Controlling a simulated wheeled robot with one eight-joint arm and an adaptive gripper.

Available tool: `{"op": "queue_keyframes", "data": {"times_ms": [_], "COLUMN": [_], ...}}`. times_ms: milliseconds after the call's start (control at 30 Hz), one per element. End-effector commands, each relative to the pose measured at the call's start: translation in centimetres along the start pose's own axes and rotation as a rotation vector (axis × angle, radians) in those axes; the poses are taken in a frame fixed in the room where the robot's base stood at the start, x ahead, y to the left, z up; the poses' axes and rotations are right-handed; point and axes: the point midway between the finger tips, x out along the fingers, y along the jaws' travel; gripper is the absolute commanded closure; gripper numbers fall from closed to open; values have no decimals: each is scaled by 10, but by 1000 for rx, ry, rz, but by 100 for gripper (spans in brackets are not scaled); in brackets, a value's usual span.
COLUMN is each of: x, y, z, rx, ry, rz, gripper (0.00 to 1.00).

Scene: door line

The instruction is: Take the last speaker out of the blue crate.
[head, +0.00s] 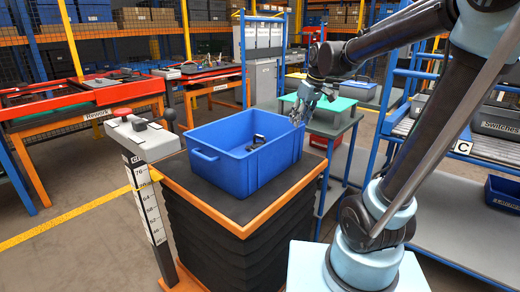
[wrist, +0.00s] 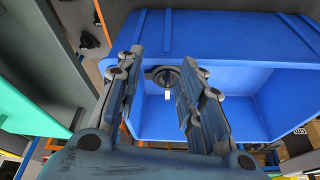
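The blue crate (head: 222,176) stands open on a black-topped lift table with an orange edge. One small dark speaker (head: 257,141) lies inside it, toward the far side in the head view. In the wrist view the speaker (wrist: 163,76) is a dark round shape with a pale part, seen between my fingers against the blue crate (wrist: 235,35). My gripper (head: 298,116) is at the crate's right far corner, at about rim height or above. In the wrist view my gripper (wrist: 162,55) is open, with nothing between its fingers; the speaker lies beyond them.
A grey post with a red knob and number scale (head: 145,190) stands left of the lift table (head: 240,228). A side table with a green top (head: 335,104) is behind my gripper. Blue-framed shelving (head: 470,160) is at the right. Red work tables (head: 60,105) are at the left.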

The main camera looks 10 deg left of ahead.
Motion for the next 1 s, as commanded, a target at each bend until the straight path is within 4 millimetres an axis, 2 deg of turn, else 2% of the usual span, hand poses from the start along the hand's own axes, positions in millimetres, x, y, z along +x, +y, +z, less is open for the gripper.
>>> {"op": "queue_keyframes", "data": {"times_ms": [33, 200, 300, 400, 567, 1000], "x": [3, 15, 22, 26, 36, 108], "y": [-3, -17, -24, -29, -32, -39], "z": [-22, -80, -103, -117, -126, -129], "rx": [-40, -154, -201, -230, -248, -247], "ry": [8, 33, 44, 52, 56, 56], "rz": [-12, -46, -60, -69, -73, -73], "gripper": [65, 65, 65, 65, 65, 65]}}
